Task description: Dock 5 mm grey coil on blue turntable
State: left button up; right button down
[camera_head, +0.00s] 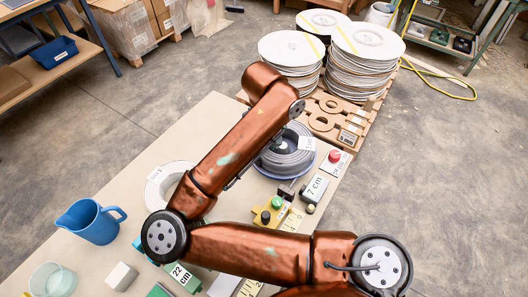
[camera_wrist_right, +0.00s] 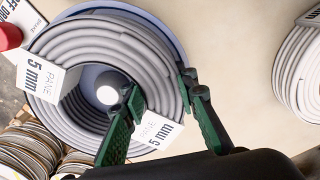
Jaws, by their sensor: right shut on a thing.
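The grey coil (camera_head: 287,157), tagged "5 mm" in the right wrist view (camera_wrist_right: 75,40), is over the blue turntable (camera_head: 265,172). The turntable's blue rim (camera_wrist_right: 170,28) shows past the coil's edge, and its pale hub shows through the coil's hole. I cannot tell whether the coil rests fully on it. My right gripper (camera_wrist_right: 160,92) is shut on the coil's ring, one green finger inside the hole and the other outside. In the head view my right arm covers part of the coil and hides most of the gripper. My left gripper is in neither view.
A paler coil (camera_head: 160,186) lies beside the turntable, partly behind my arm. A blue jug (camera_head: 92,221) is at left. Stacked discs (camera_head: 362,67) stand behind the table.

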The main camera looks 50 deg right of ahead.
jog(key=c, duration=1.8)
grip_release()
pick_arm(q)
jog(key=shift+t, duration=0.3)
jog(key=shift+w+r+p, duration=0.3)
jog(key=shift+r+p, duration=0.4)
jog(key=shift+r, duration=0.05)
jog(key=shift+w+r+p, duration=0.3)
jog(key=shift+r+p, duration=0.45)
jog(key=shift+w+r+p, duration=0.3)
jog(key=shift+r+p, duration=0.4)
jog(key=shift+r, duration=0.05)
pick_arm(e)
jog(key=shift+a+r, duration=0.1)
jog(key=shift+r, duration=5.45)
